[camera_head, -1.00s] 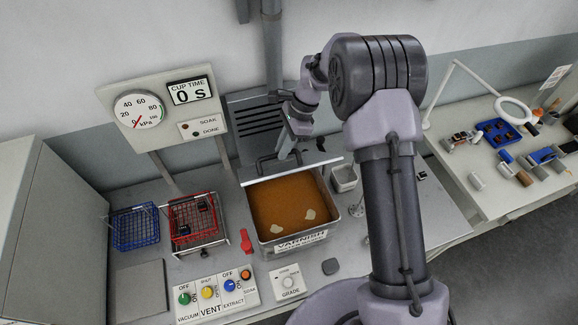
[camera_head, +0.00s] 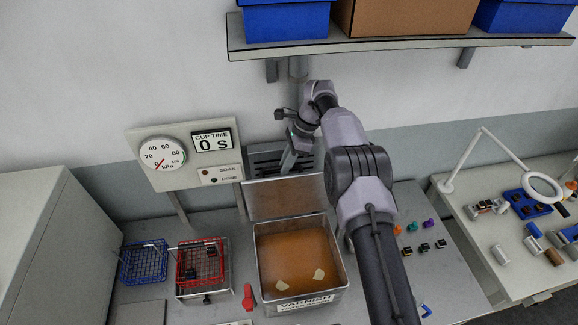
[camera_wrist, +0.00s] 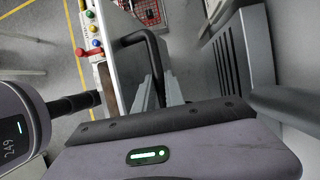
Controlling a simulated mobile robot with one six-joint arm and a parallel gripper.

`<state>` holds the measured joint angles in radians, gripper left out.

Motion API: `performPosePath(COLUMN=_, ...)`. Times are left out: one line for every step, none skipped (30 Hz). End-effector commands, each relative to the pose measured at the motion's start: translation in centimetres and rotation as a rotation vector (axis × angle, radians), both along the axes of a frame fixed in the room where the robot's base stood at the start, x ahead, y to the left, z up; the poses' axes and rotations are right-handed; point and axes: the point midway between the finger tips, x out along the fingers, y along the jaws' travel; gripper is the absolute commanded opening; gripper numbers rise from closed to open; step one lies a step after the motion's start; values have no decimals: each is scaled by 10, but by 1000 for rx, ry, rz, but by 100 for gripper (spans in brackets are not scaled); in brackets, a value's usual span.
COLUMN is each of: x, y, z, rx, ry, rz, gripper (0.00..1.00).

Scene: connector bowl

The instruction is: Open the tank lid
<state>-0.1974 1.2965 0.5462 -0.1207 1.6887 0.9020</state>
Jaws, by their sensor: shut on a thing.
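The varnish tank (camera_head: 338,296) is a metal box full of amber liquid, with two pale patches on the surface. Its grey lid (camera_head: 262,204) stands raised at the tank's back edge, inner face towards the head camera. In the wrist view the lid (camera_wrist: 131,62) is seen nearly edge-on, with its black bar handle (camera_wrist: 150,45). My gripper (camera_head: 290,162) is behind the lid's upper edge. In the wrist view my gripper (camera_wrist: 165,98) is shut on the handle; the exact grip is partly hidden.
A slatted grey panel (camera_head: 264,162) stands close behind the lid and gripper. A shelf (camera_head: 400,44) with bins hangs above. A gauge board (camera_head: 160,178), a red basket (camera_head: 200,263) and a blue basket (camera_head: 143,262) are left. A red object (camera_head: 247,297) lies beside the tank.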

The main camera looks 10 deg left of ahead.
Motion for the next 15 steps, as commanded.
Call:
performPosePath(x=0, y=-1, z=-3, rx=-5, ry=2, rz=0, gripper=0)
performPosePath(x=0, y=-1, z=-3, rx=-5, ry=2, rz=0, gripper=0)
performPosePath(x=0, y=-1, z=-4, rx=-5, ry=3, rz=1, gripper=0)
performPosePath(x=0, y=-1, z=-4, rx=-5, ry=3, rz=1, gripper=0)
performPosePath(x=0, y=-1, z=-4, rx=-5, ry=3, rz=1, gripper=0)
performPosePath(x=0, y=-1, z=-4, rx=-5, ry=3, rz=1, gripper=0)
performPosePath(x=0, y=-1, z=-4, rx=-5, ry=3, rz=1, gripper=0)
performPosePath(x=0, y=-1, z=-4, rx=-5, ry=3, rz=1, gripper=0)
performPosePath(x=0, y=-1, z=-4, rx=-5, ry=3, rz=1, gripper=0)
performPosePath(x=0, y=-1, z=-4, rx=-5, ry=3, rz=1, gripper=0)
performPosePath(x=0, y=-1, z=-4, rx=-5, ry=3, rz=1, gripper=0)
performPosePath(x=0, y=-1, z=-4, rx=-5, ry=3, rz=1, gripper=16)
performPosePath(x=0, y=-1, z=-4, rx=-5, ry=3, rz=1, gripper=22)
performPosePath(x=0, y=-1, z=-4, rx=-5, ry=3, rz=1, gripper=28)
performPosePath(x=0, y=-1, z=-3, rx=-4, ry=3, rz=1, gripper=36)
